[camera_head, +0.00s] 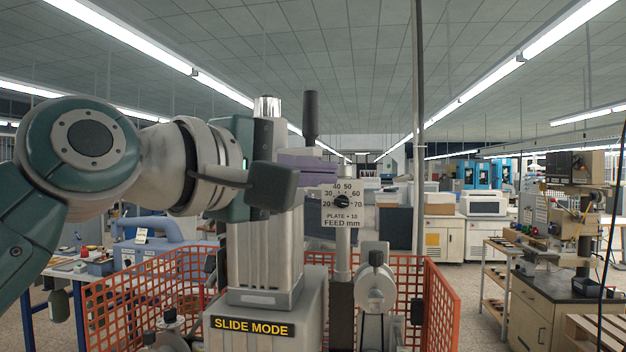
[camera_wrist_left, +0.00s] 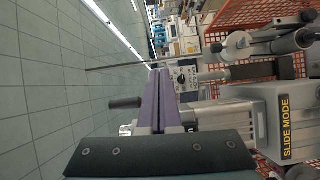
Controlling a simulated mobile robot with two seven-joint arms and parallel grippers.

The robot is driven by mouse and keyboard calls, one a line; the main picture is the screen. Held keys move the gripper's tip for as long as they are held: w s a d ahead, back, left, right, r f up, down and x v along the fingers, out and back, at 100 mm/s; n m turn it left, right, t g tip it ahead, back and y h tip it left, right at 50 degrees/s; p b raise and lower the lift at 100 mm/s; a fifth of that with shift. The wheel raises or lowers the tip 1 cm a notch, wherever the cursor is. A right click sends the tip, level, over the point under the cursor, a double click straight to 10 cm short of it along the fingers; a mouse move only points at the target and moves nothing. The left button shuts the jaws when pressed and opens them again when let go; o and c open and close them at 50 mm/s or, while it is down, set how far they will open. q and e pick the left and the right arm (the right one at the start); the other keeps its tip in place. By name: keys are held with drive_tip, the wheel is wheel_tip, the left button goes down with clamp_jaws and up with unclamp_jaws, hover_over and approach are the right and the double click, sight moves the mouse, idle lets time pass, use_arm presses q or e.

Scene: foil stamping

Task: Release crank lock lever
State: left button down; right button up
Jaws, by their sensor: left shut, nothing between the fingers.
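My left gripper (camera_head: 322,166) has purple fingers pressed together with nothing between them. It is in front of the upper part of a grey press (camera_head: 268,245) labelled "SLIDE MODE". The fingers also show in the left wrist view (camera_wrist_left: 158,75). A black upright handle (camera_head: 311,118) rises just above and behind the fingers; it shows as a sideways black grip in the wrist view (camera_wrist_left: 124,102). Its base is hidden by the fingers. I cannot clearly tell which part is the crank lock lever. My right gripper is not in view.
A feed dial plate (camera_head: 342,205) on a post stands right of the fingers. A round metal hub (camera_head: 376,288) is lower right. Orange mesh guards (camera_head: 440,300) surround the press. A bench with a drill press (camera_head: 575,215) stands at the right.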

use_arm(q)
drive_tip(key=shift+s+d+b, duration=0.15)
drive_tip(key=shift+s+b, duration=0.1)
drive_tip(key=shift+s, duration=0.7)
drive_tip(key=shift+s+d+b, duration=0.15)
drive_tip(key=shift+s+b, duration=0.1)
drive_tip(key=shift+s, duration=0.65)
drive_tip(key=s+a+f+m+g+y+p, duration=0.2)
drive_tip(key=s+a+f+m+y+p, duration=0.15)
drive_tip(key=s+a+f, duration=0.35)
drive_tip(key=s+a+f+m+g+y+p, duration=0.25)
drive_tip(key=s+a+f+y, duration=0.2)
drive_tip(key=f, duration=0.55)
drive_tip(key=s+a+f+m+g+y+p, duration=0.1)
drive_tip(key=s+a, duration=0.3)
drive_tip(key=s, duration=0.4)
drive_tip(key=s+a+f+m+g+y+p, duration=0.2)
drive_tip(key=s+a+f+m+g, duration=0.2)
drive_tip(key=s, duration=0.4)
drive_tip(key=shift+s+a+y, duration=0.2)
drive_tip(key=shift+a+y, duration=0.1)
drive_tip(key=shift+a, duration=0.2)
